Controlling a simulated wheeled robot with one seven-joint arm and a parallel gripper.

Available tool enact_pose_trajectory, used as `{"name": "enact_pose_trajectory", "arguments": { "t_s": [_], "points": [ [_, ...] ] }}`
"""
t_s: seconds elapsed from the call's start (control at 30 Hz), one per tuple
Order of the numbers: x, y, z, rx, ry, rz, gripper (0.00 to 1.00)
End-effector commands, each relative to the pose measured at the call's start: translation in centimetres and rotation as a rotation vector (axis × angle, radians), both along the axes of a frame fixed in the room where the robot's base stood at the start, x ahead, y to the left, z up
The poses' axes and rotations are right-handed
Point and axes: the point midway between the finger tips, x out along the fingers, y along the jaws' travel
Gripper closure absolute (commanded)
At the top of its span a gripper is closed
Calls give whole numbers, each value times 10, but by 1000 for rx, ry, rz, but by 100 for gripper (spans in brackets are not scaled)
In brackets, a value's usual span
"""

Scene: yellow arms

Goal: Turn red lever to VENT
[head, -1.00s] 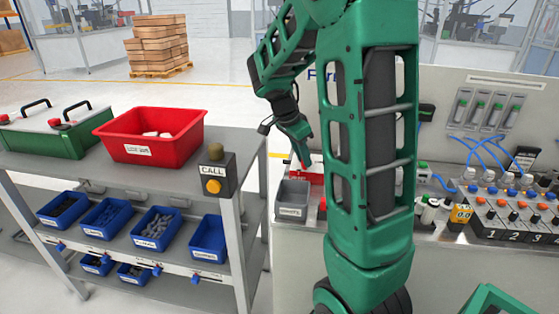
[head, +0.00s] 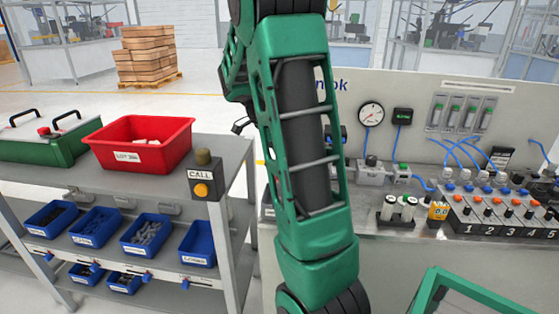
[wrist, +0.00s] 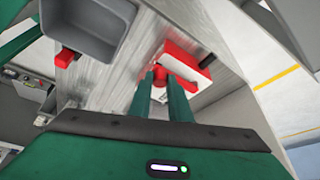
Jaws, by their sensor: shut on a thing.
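My gripper (wrist: 161,77) shows in the wrist view with two green fingers close together, pointing down at a red and white fixture (wrist: 187,68) on a grey metal surface. The fingers are shut on a red piece (wrist: 160,88) at that fixture. I cannot tell whether this piece is the lever's handle, and no VENT mark is readable. In the head view my green arm stands in front of the bench, and the gripper is hidden behind it.
A grey bin (wrist: 92,28) and a small red block (wrist: 66,57) lie beside the fixture. A bench with a pressure gauge (head: 371,114) and numbered valve blocks (head: 497,217) stands at the right. A shelf cart with a red bin (head: 137,143) stands at the left.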

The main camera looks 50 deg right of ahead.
Motion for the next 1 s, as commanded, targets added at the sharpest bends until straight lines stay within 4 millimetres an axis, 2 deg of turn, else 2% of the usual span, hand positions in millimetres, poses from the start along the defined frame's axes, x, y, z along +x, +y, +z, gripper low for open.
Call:
{"name": "enact_pose_trajectory", "arguments": {
  "t_s": [0.03,0.13,0.17,0.2,0.77,0.87,1.0],
  "points": [
    [7,0,3,-7,-14,13,100],
    [8,0,3,-5,-14,14,100],
    [8,0,3,-5,-14,14,76],
    [7,0,3,-5,-14,15,75],
    [3,1,2,-1,-6,8,75],
    [5,2,8,-2,-7,9,75],
    [10,10,27,-2,-9,10,75]
  ]
}}
